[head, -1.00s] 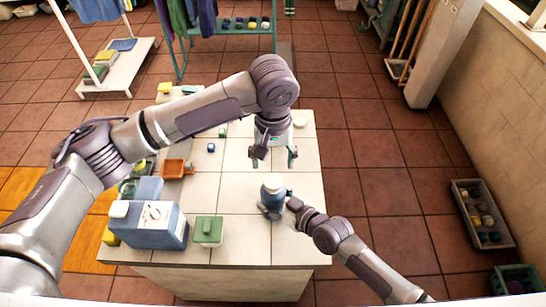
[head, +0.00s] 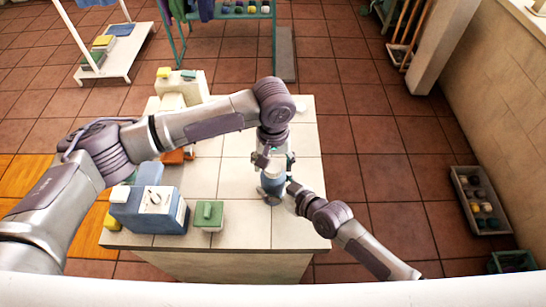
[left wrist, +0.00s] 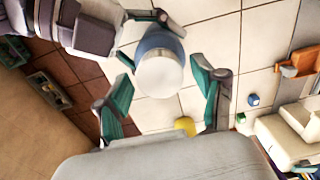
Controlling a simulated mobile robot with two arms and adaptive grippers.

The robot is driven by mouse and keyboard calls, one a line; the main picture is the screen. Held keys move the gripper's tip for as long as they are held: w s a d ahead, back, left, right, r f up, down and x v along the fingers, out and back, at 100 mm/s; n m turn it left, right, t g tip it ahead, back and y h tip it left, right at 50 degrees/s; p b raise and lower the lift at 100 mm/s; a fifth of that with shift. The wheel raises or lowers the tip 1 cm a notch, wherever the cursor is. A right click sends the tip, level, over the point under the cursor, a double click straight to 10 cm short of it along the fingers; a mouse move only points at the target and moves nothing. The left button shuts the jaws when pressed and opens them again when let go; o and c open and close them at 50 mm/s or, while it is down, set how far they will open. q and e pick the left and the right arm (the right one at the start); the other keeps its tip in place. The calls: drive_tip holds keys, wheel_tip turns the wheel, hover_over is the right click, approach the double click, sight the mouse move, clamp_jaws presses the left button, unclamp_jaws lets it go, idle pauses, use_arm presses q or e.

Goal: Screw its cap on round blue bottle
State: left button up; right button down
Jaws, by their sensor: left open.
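The round blue bottle (head: 272,183) stands upright near the front right of the tiled counter (head: 243,235). It also shows in the left wrist view (left wrist: 158,42), with a round white top (left wrist: 160,74). I cannot tell whether this top is a seated cap. My left gripper (head: 272,160) is over the bottle from above. Its teal fingers are open on either side of the white top, apart from it in the left wrist view (left wrist: 165,92). My right gripper (head: 284,190) closes around the bottle's body from the right, its fingertips partly hidden.
A large blue-and-white container (head: 150,212) and a green box (head: 208,216) stand at the counter's front left. An orange item (left wrist: 300,66) lies farther back. A grey crate (head: 481,200) is on the floor.

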use_arm(q)
drive_tip(key=c, duration=1.2)
drive_tip(key=m, duration=0.9)
drive_tip(key=shift+m, duration=0.3)
drive_tip(key=m, duration=0.4)
drive_tip(key=shift+m, duration=0.3)
drive_tip(key=m, duration=0.3)
drive_tip(key=shift+m, duration=0.3)
drive_tip(key=o, duration=1.3)
drive_tip(key=shift+c, duration=0.2)
drive_tip(key=shift+r, duration=0.1)
